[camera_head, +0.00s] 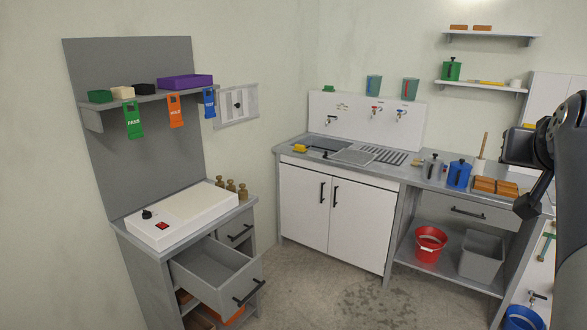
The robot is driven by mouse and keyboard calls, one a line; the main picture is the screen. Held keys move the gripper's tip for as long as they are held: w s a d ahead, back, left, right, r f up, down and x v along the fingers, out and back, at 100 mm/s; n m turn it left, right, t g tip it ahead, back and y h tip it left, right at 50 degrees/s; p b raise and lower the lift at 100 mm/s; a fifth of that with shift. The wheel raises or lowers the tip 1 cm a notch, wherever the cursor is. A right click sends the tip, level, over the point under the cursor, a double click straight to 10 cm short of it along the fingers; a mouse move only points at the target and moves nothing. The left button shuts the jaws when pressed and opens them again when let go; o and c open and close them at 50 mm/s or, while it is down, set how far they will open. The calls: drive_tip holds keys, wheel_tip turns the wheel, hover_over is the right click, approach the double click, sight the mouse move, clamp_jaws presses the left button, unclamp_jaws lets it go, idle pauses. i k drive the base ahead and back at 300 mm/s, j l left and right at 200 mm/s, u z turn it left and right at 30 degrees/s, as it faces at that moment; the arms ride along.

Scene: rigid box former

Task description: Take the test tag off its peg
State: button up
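Three tags hang from the front of a grey wall shelf (93,116) at the left. The green tag (133,121) reads PASS and the orange tag (175,111) seems to read HOLD. The blue tag (208,103) hangs at the right end; its lettering is too small to read surely. The pegs behind the tags are too small to make out. Part of my dark arm shows at the right edge, far from the tags. I cannot make out my gripper's fingers.
Below the tags, a white box (183,213) with a red switch and several brass weights (231,186) stand on a grey cabinet. Its drawer (216,274) is pulled open into the room. A sink counter (337,218) lines the back. The floor (335,288) between is clear.

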sight(208, 102)
drive_tip(key=i+l+u, duration=0.2)
drive_tip(key=i, duration=0.35)
drive_tip(key=i+u, duration=0.25)
drive_tip(key=i, duration=0.25)
drive_tip(key=i+l+u, duration=0.2)
drive_tip(key=i, duration=0.3)
drive_tip(key=i+l+u, duration=0.2)
drive_tip(key=u, duration=0.25)
drive_tip(key=i+l+u, duration=0.3)
drive_tip(key=u, duration=0.2)
drive_tip(key=i+l+u, duration=0.15)
drive_tip(key=l+u, duration=0.3)
drive_tip(key=i+l+u, duration=0.15)
drive_tip(key=l+u, duration=0.6)
drive_tip(key=l, duration=0.25)
